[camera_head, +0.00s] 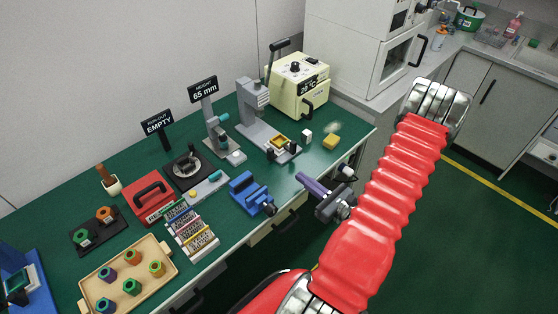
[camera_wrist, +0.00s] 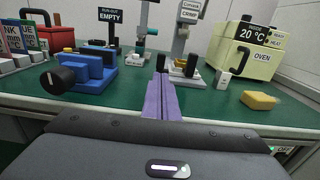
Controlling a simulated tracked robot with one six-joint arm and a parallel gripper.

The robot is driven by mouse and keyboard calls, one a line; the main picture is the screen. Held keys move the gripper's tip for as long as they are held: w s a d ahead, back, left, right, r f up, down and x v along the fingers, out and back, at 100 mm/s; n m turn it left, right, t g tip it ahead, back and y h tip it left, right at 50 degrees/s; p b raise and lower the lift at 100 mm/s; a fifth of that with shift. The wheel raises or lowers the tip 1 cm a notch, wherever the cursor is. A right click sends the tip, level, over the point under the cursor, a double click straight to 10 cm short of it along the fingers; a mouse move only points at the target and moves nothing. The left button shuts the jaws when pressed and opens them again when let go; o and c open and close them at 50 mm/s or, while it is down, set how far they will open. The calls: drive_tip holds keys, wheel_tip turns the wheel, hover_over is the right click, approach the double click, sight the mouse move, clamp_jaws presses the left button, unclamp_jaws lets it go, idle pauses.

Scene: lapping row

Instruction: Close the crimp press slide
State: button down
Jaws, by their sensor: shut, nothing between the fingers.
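The crimp press (camera_head: 252,112) is a grey upright press with a black-handled lever, standing toward the right end of the green bench. Its slide (camera_head: 283,148), with a yellow nest and a dark front end, sits out in front of the press column toward the bench's front edge. In the wrist view the press (camera_wrist: 181,42) and the slide (camera_wrist: 181,72) are straight ahead, partly behind my fingertips. My gripper (camera_head: 300,178) has purple fingers, shut and empty, near the front edge and apart from the slide. The fingers also show in the wrist view (camera_wrist: 160,78).
A blue vise (camera_head: 250,192) stands left of my gripper. A cream oven (camera_head: 300,82) is behind right of the press. A yellow block (camera_head: 330,141) and a small white block (camera_head: 306,136) lie right of the slide. Bench surface between my fingers and slide looks clear.

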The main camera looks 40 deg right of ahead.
sight(272, 154)
drive_tip(key=shift+w+a, duration=0.2)
drive_tip(key=shift+w, duration=5.75)
drive_tip(key=shift+w+d, duration=0.1)
